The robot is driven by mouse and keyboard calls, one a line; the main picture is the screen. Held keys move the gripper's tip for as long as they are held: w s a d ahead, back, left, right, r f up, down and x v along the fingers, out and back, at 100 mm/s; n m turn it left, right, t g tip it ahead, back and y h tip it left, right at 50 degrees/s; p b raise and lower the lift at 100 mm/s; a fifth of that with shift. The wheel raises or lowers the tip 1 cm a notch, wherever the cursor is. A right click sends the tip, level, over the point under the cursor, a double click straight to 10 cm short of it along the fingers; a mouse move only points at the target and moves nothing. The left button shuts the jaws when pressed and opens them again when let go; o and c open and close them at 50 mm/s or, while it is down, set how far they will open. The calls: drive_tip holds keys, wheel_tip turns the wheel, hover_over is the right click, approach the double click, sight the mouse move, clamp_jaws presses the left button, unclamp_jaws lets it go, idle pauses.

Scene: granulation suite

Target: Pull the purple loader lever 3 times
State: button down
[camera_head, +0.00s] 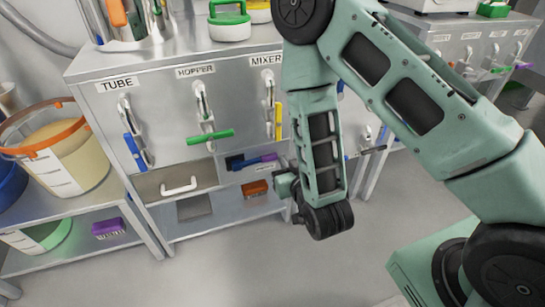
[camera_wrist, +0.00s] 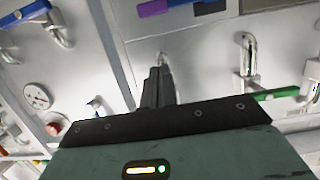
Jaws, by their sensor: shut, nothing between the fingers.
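In the head view a small purple lever (camera_head: 523,66) shows at the far right, on the cabinet at the right edge; the label above it is too small to read. In the head view my arm hides most of the gripper.
The left cabinet carries a blue lever (camera_head: 134,150), a green lever (camera_head: 210,137) and a yellow lever (camera_head: 278,121) under TUBE, HOPPER and MIXER labels. A white drawer handle (camera_head: 179,187) sits below. A bucket (camera_head: 72,160) stands at left. The floor (camera_head: 240,265) in front is clear.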

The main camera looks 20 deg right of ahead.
drive_tip(key=shift+w, duration=0.1)
drive_tip(key=b, duration=0.6)
hover_over(255, 161)
drive_tip(key=s+d, duration=0.3)
drive_tip(key=d, duration=0.2)
drive_tip(key=shift+w+a+f, duration=0.1)
drive_tip(key=shift+w+f, duration=0.1)
drive_tip(key=shift+f, duration=1.05)
wheel_tip(255, 161, down, 2)
drive_tip(key=shift+w+f+b, duration=0.15)
drive_tip(key=shift+f+b, duration=0.1)
drive_tip(key=shift+b, duration=0.3)
drive_tip(key=shift+f+b, duration=0.3)
drive_tip(key=shift+f, duration=0.4)
drive_tip(key=shift+w+f, duration=0.1)
drive_tip(key=shift+f, duration=0.05)
